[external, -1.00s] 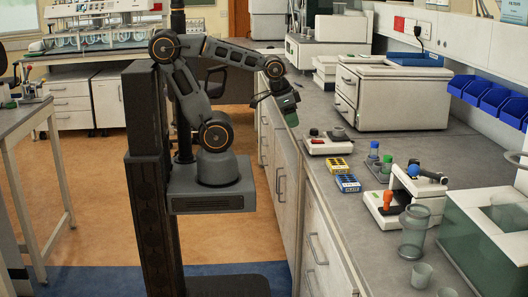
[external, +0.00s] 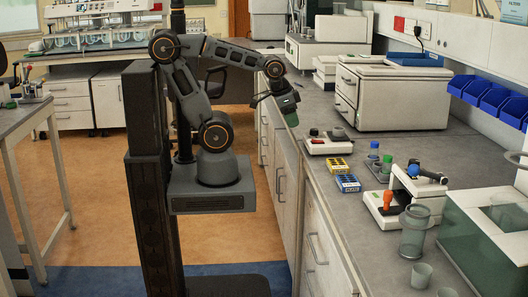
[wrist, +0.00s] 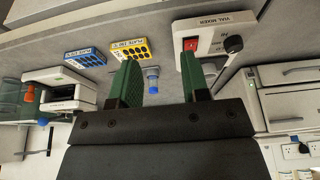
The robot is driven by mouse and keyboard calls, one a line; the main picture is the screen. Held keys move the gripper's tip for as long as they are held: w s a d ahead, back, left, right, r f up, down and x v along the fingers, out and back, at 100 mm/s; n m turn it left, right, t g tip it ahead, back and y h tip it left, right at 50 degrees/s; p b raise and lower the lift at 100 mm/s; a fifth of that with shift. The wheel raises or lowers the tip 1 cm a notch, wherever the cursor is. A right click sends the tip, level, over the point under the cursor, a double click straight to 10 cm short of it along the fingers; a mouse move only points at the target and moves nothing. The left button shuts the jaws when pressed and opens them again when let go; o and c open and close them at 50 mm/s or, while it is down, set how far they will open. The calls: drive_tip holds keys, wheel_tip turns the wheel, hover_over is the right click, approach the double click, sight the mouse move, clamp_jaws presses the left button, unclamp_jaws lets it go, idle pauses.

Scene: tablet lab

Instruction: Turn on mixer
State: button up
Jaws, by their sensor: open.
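The vial mixer (wrist: 212,36) is a white unit with a "VIAL MIXER" label, a red switch (wrist: 190,44) and a black knob (wrist: 233,44). It shows at the top of the wrist view, and in the external view it sits on the grey counter as a small white box (external: 328,147). My gripper (wrist: 159,60) has two green fingers, spread apart with nothing held between them. The right finger's tip is near the mixer's red switch in the picture; I cannot tell the exact distance. In the external view my gripper (external: 288,104) hangs at the counter's edge, to the left of the mixer.
A yellow rack (wrist: 115,48) and a blue rack (wrist: 85,57) lie beside the mixer. A blue-capped vial (wrist: 152,78) shows between my fingers, farther off. A white instrument with an orange handle (external: 387,202), a glass jug (external: 413,232) and a large white machine (external: 390,95) also stand on the counter.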

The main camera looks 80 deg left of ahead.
drive_tip(key=shift+a+f, duration=0.15)
drive_tip(key=shift+f, duration=0.15)
drive_tip(key=c, duration=0.3)
drive_tip(key=shift+n+g, duration=0.8)
drive_tip(key=w, duration=0.1)
drive_tip(key=w+a, duration=0.1)
drive_tip(key=w, duration=0.2)
drive_tip(key=shift+w+a+r, duration=0.2)
drive_tip(key=shift+w+a, duration=0.05)
drive_tip(key=shift+w, duration=0.05)
drive_tip(key=c, duration=0.5)
drive_tip(key=w+n, duration=0.1)
drive_tip(key=w+a+r+n+g, duration=0.1)
drive_tip(key=w+n, duration=0.1)
drive_tip(key=w+r+n, duration=0.1)
drive_tip(key=shift+w+a+n, duration=0.3)
drive_tip(key=shift+a+n, duration=0.05)
drive_tip(key=shift+n, duration=0.05)
clamp_jaws()
drive_tip(key=shift+w+a+r+n+g, duration=0.15)
drive_tip(key=shift+w+r+n+g, duration=0.5)
drive_tip(key=shift+n, duration=1.3)
drive_tip(key=shift+s+a+r+n+g, duration=0.1)
drive_tip(key=shift+a+r+n+g, duration=0.1)
drive_tip(key=shift+r+n, duration=1.25)
drive_tip(key=shift+w+a+r+n+g, duration=0.15)
drive_tip(key=shift+w+r+n+g, duration=0.25)
drive_tip(key=shift+n, duration=2)
